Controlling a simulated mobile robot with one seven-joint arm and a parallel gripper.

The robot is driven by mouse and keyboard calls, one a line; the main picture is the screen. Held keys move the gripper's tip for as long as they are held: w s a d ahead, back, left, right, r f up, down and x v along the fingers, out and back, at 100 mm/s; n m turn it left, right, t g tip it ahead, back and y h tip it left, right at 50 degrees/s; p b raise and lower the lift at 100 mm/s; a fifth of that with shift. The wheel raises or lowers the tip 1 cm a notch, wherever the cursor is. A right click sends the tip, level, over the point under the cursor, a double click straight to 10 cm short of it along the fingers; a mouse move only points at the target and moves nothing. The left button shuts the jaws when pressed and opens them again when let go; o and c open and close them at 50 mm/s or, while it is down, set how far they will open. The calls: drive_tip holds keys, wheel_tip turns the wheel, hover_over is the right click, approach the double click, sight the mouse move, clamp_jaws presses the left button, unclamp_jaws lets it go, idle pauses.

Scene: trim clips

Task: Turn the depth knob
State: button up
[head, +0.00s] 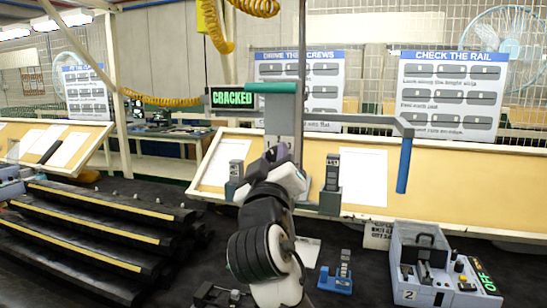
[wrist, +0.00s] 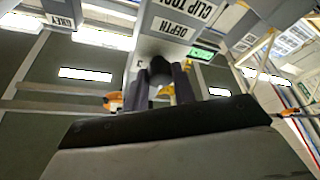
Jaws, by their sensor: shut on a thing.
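The depth knob (wrist: 160,69) is a dark round knob below the DEPTH label (wrist: 172,27) in the wrist view. My gripper (wrist: 162,82) has its two fingers on either side of the knob and is shut on it. In the head view my gripper (head: 278,156) reaches up to the front of the grey clip tool (head: 279,112) with a teal top. My gripper and arm hide the knob there. A display (head: 232,97) beside the tool reads CRACKED in green.
A blue handle (head: 404,165) hangs from a grey arm right of the tool. Labelled grey blocks (head: 333,172) flank my gripper. A grey box (head: 425,265) with an OFF display stands front right. Stepped black racks (head: 90,235) with yellow strips fill the left.

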drive_tip(key=n+y, duration=0.1)
drive_tip(key=n, duration=0.2)
drive_tip(key=n+g+y+p, duration=0.1)
drive_tip(key=n, duration=0.1)
drive_tip(key=shift+d+r+n, duration=0.1)
drive_tip(key=shift+r+n, duration=0.1)
drive_tip(key=shift+n, duration=0.2)
drive_tip(key=shift+n+g+y+p, duration=0.55)
drive_tip(key=shift+n+g, duration=0.25)
drive_tip(key=shift+n, duration=1.2)
drive_tip(key=o, duration=1)
drive_tip(key=shift+s, duration=0.1)
drive_tip(key=shift+s+d+f+b, duration=0.2)
drive_tip(key=shift+s+b, duration=0.75)
drive_tip(key=shift+s, duration=1.35)
drive_tip(key=shift+s+d+f+b, duration=0.2)
drive_tip(key=shift+s+b, duration=0.7)
drive_tip(key=shift+s, duration=1.35)
drive_tip(key=shift+s+d+f+b, duration=0.1)
drive_tip(key=shift+s+f+b, duration=0.2)
drive_tip(key=shift+s+b, duration=1.35)
